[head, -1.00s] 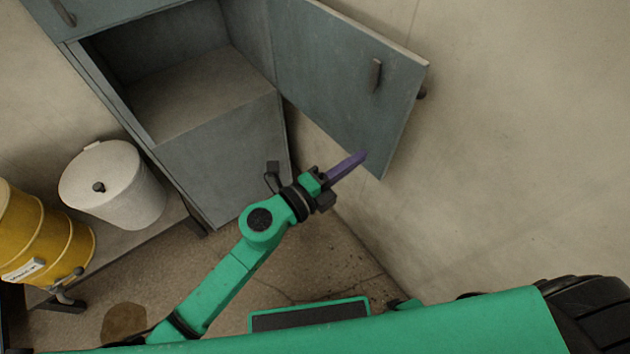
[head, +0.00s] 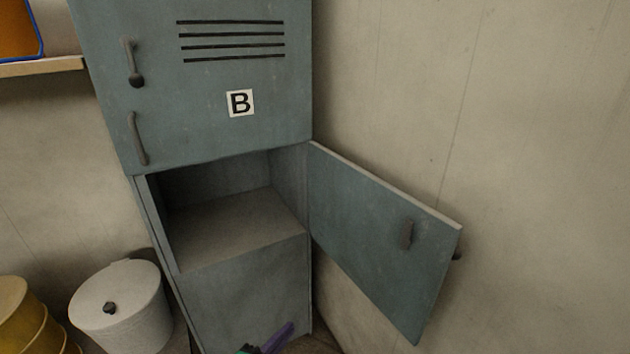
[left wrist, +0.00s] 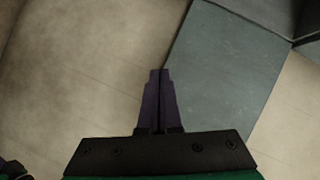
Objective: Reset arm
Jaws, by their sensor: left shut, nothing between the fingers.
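My left gripper (head: 272,340) shows only in part at the bottom edge of the head view, its purple fingers in front of the lower part of the grey-blue locker (head: 235,295). In the left wrist view the purple fingers (left wrist: 158,80) are shut together with nothing between them. Behind them are the beige wall and a grey-blue panel (left wrist: 225,70). The locker's lower door (head: 375,245) stands open to the right, and the visible part of its compartment (head: 240,220) is empty. My right gripper is not in view.
The upper locker door (head: 220,130), marked B, is closed. A white lidded bin (head: 125,315) and a yellow barrel (head: 25,320) stand at the lower left. A shelf (head: 40,67) with an orange container (head: 18,30) is at the upper left. Bare wall fills the right.

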